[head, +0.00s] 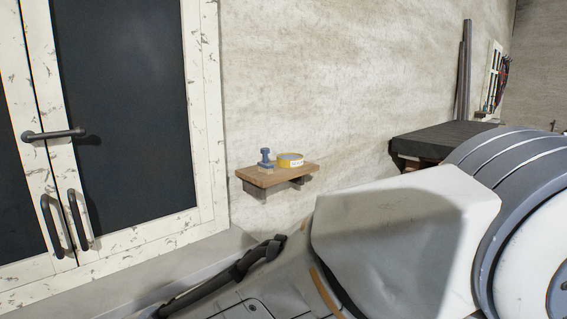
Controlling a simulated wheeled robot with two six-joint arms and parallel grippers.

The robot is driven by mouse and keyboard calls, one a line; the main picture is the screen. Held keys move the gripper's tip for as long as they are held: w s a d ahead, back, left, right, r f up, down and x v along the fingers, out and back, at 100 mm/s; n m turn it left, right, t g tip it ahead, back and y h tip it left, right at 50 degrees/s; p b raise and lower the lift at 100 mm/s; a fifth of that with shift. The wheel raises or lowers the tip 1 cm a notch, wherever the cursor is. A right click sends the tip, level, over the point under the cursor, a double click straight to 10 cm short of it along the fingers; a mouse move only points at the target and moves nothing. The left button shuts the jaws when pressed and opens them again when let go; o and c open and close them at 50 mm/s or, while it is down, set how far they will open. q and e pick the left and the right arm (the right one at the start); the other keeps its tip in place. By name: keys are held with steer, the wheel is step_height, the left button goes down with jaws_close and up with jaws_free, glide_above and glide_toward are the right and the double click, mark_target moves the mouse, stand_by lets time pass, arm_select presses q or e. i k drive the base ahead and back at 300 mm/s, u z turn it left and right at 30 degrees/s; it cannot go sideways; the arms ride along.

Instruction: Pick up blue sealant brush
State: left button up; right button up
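The blue sealant brush (265,157) stands upright on a small wooden wall shelf (262,180). It has a blue knob-like handle on top and a wider blue part below, with a pale base at the shelf surface. A yellow round tin (290,160) with a pale label sits just to its right on the same shelf. The brush is in plain view and nothing holds it. I cannot make out either of my grippers in the head view.
A large white and grey body fills the lower right foreground, with a black bar along its left side. White-framed dark doors (125,100) with handles stand at left. A dark-topped table (440,139) is at right. The wall above the shelf is clear.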

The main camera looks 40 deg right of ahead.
mark_target(265, 168)
steer(key=u, duration=0.1)
steer(key=k, duration=0.45)
steer(key=z, duration=1)
steer(key=i, duration=1.1)
steer(key=u, duration=0.65)
